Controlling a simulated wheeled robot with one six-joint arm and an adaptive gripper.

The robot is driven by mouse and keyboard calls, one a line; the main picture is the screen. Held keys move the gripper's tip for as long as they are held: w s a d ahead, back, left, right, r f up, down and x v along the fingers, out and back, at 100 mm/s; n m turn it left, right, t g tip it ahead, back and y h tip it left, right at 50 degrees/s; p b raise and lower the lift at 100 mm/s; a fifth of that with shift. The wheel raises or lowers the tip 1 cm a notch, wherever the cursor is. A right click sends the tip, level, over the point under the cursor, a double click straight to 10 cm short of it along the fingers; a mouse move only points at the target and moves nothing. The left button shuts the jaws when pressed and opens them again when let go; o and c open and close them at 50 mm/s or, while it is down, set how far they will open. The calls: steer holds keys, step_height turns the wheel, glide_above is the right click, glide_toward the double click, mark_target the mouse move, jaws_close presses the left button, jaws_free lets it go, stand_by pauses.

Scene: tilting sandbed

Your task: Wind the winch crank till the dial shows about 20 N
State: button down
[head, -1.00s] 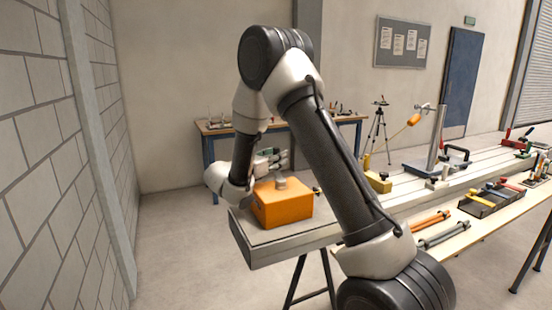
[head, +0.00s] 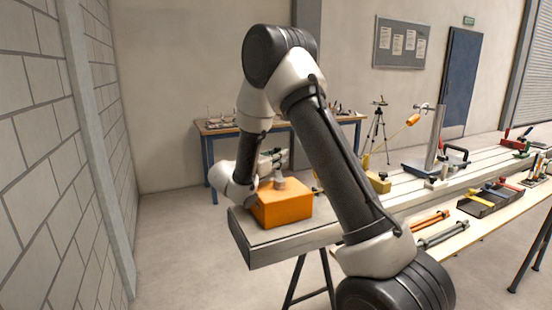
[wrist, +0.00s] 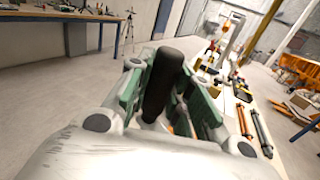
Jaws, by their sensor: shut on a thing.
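The orange winch box (head: 285,206) sits on the near left end of the grey bed, with a small grey hub (head: 280,183) on top. My gripper (head: 273,158) is just above and behind the box in the head view. In the wrist view, my gripper's green-padded fingers (wrist: 157,92) are closed around the black crank handle (wrist: 164,80), which stands between them, slightly tilted. The crank arm below the handle is hidden. I cannot make out a dial or its reading in either view.
The long grey bed (head: 335,224) runs to the right, carrying a metal post (head: 435,140) and a yellow block (head: 377,182). A lower shelf holds orange and grey bars and a dark tool tray (head: 490,203). A block wall stands at left; the floor between is clear.

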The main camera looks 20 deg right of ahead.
steer(key=c, duration=1.3)
jaws_free()
steer(key=shift+s+d, duration=0.1)
steer(key=v, duration=1.2)
steer(key=shift+r, duration=0.1)
